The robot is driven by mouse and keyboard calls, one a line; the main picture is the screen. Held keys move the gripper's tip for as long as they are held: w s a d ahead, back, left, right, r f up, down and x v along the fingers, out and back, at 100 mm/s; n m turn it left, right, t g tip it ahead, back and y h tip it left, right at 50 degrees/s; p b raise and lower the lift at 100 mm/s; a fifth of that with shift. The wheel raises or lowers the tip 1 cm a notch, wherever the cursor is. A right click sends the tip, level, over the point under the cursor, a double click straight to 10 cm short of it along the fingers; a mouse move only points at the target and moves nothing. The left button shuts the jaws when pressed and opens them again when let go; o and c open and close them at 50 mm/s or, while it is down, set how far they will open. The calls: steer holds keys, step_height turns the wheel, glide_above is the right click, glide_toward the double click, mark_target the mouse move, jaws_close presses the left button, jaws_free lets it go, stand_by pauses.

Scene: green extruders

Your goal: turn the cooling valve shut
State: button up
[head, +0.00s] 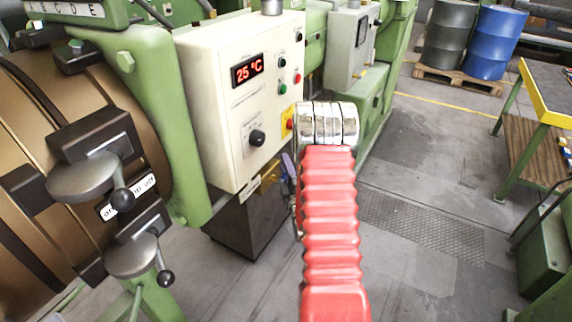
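Two grey metal levers with black ball knobs sit on dark blocks on the brown barrel at the left. The upper lever (85,180) has its knob at its lower right, and the lower lever (131,256) has its knob at its lower right too. A white plate (127,198) lettered with "off" sits between them. Which lever is the cooling valve, I cannot tell. My red ribbed arm rises from the bottom centre to silver rings, well to the right of both levers. My gripper does not show; the arm seems to hide it.
A cream control box (240,90) reading 25 °C, with a black knob (257,138), stands between the levers and my arm. A grey drum (450,35) and a blue drum (490,45) stand on a pallet at the back. A table (545,95) is at right.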

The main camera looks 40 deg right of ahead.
steer(key=shift+w+d, duration=0.1)
steer(key=shift+w, duration=0.1)
steer(key=shift+c, duration=0.5)
jaws_close()
steer(key=shift+f, duration=0.1)
